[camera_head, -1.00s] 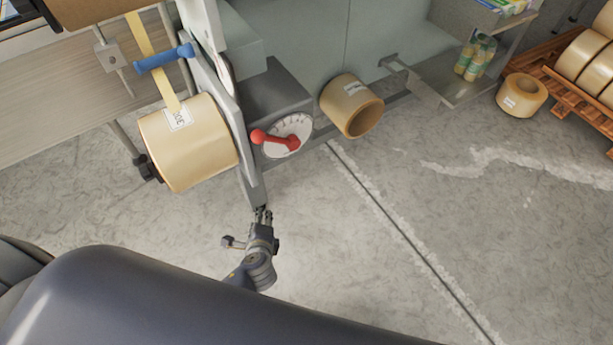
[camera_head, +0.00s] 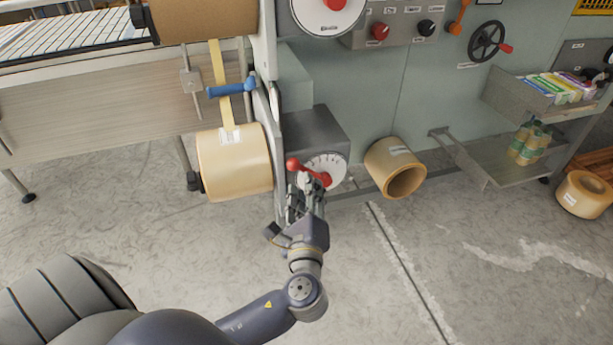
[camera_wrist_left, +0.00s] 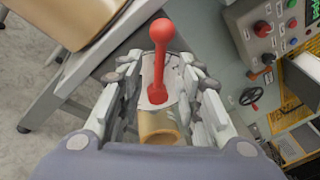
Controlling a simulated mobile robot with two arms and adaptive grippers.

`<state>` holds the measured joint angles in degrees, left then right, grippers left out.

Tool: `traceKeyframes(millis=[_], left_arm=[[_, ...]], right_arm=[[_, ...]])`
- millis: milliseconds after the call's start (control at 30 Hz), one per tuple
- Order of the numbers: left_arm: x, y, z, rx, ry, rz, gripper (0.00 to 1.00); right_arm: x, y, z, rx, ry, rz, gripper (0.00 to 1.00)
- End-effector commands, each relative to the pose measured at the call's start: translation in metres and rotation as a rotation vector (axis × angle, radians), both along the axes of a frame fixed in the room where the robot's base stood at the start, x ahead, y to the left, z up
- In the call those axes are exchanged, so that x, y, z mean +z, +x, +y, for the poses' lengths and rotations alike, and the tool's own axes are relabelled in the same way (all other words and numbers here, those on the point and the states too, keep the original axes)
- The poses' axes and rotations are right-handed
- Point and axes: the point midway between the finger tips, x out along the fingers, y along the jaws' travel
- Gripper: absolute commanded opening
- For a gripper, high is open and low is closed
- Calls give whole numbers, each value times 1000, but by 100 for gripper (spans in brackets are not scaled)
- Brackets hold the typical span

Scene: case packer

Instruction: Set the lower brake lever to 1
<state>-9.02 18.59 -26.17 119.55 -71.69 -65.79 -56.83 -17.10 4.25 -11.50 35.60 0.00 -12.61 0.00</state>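The lower brake lever (camera_head: 294,165) is red with a round knob and sits on a white dial (camera_head: 328,168) with marks around its rim. In the head view it points to the upper left from its hub; the dial numbers are too small to read. My left gripper (camera_head: 308,190) is just in front of the dial, overlapping its lower left part. In the left wrist view the red lever (camera_wrist_left: 159,60) shows between the spread fingers (camera_wrist_left: 158,90), which stand on both sides of it. No closed grip on it shows. My right gripper is not in view.
A large tape roll (camera_head: 235,165) hangs left of the dial, beside a grey frame. Another roll (camera_head: 395,167) lies right of the dial near the floor. A grey shelf (camera_head: 495,158) projects farther right. The concrete floor in front is clear.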

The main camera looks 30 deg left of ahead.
Motion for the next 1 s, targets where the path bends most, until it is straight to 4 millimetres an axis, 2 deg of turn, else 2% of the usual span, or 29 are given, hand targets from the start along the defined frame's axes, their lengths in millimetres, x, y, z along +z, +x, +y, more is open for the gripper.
traceKeyframes(millis=[100,300,667,800,833,1000], left_arm=[[2,19,12,1,2,0,32],[-1,37,24,-1,0,2,32],[-1,42,27,-1,-2,1,32],[-1,42,27,-1,-1,2,3],[-1,42,27,-1,-1,2,0],[-1,42,27,0,-2,2,0]], right_arm=[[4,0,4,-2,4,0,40],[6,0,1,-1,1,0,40],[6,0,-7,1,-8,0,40],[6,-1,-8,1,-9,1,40],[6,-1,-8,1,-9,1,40],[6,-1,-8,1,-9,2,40]])
